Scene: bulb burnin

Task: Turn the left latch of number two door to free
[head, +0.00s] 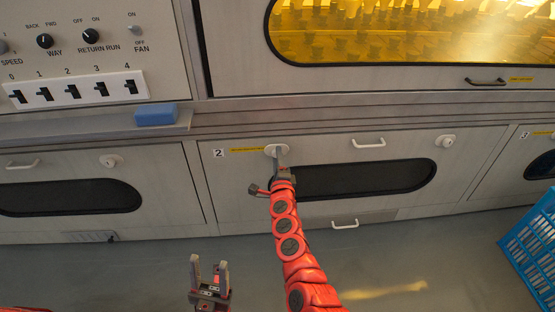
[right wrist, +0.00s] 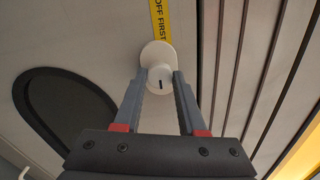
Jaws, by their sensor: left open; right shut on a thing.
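The number two door (head: 318,152) is a pale panel with a dark rounded window, and it looks closed. Its left latch (head: 271,149) is a white round knob on a white plate, beside a yellow label. My right gripper (head: 279,155) is at this latch and partly covers it. In the right wrist view, the latch (right wrist: 160,76) sits between the two fingertips, which are shut on it; its dark mark runs nearly upright in that picture. My left gripper (head: 209,268) is open and empty, low in front of the cabinet. The door's right latch (head: 446,141) is white too.
White handles sit at the top (head: 368,143) and below (head: 345,224) on door two. A blue block (head: 156,114) lies on the ledge under the switch panel (head: 74,91). A blue crate (head: 530,250) stands at the right. The floor between is clear.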

